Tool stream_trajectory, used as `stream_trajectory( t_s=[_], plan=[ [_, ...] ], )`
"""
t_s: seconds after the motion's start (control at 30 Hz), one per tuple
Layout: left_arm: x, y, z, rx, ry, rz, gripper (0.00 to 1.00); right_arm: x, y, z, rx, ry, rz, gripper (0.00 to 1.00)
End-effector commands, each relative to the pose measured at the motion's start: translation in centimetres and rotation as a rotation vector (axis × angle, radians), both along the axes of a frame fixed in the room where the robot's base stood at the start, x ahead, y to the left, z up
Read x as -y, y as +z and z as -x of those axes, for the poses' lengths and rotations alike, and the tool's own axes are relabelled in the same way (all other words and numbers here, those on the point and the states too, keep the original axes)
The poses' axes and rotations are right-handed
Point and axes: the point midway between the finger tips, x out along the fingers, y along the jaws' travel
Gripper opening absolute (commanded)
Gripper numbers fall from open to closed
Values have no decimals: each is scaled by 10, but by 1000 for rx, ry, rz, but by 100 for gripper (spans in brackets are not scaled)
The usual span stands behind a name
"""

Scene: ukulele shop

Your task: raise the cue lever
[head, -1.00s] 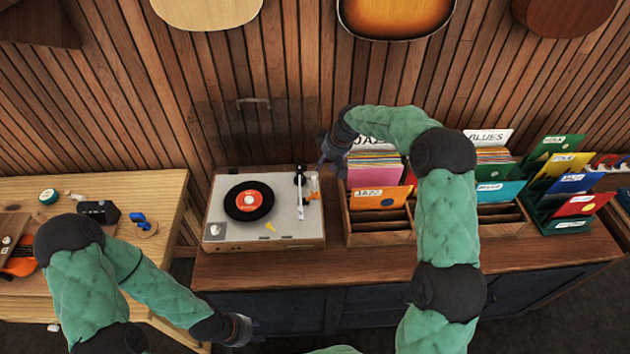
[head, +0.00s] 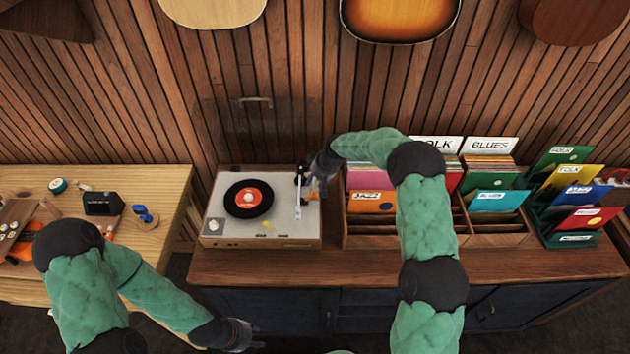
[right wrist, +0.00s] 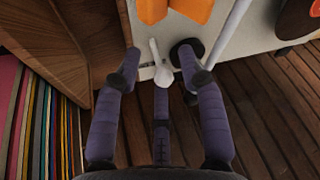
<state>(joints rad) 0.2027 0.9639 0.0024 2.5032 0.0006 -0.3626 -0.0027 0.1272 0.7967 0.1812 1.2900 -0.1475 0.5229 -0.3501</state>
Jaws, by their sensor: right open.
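The record player (head: 215,225) sits on the cabinet, with a black record (head: 236,207) with an orange label on it and a white tonearm (head: 298,209) at its right side. In the right wrist view a small pale lever with a rounded knob (right wrist: 162,76), seemingly the cue lever, stands beside the tonearm (right wrist: 228,35). My right gripper (head: 314,181) is at the player's back right corner. In the wrist view its open fingers (right wrist: 158,62) lie on both sides of the lever; contact cannot be told. My left gripper (head: 244,336) hangs low in front of the cabinet, its fingers unclear.
Orange parts (right wrist: 190,8) lie close to the lever. A wooden record crate (head: 380,228) stands just right of the player, its wall (right wrist: 103,35) close to my right fingers. A wooden table (head: 160,190) with small items is at left. The slatted wall is behind.

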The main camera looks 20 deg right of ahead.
Motion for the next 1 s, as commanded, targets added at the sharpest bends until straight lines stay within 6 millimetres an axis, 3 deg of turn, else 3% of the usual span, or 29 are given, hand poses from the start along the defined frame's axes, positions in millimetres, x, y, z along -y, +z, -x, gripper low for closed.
stream_trajectory(
  t_s=[0.4, 0.57, 1.0],
  plan=[
    [0, -1, 0, 0, 0, 0, 40, -2, -7, -3, 0, 0, 0, 41],
    [0, -1, 0, 0, 0, 0, 40, -2, -7, -3, 0, 0, 0, 0],
    [0, -1, 0, 0, 0, 0, 40, -2, -8, -2, -2, 1, 0, 0]
  ],
)
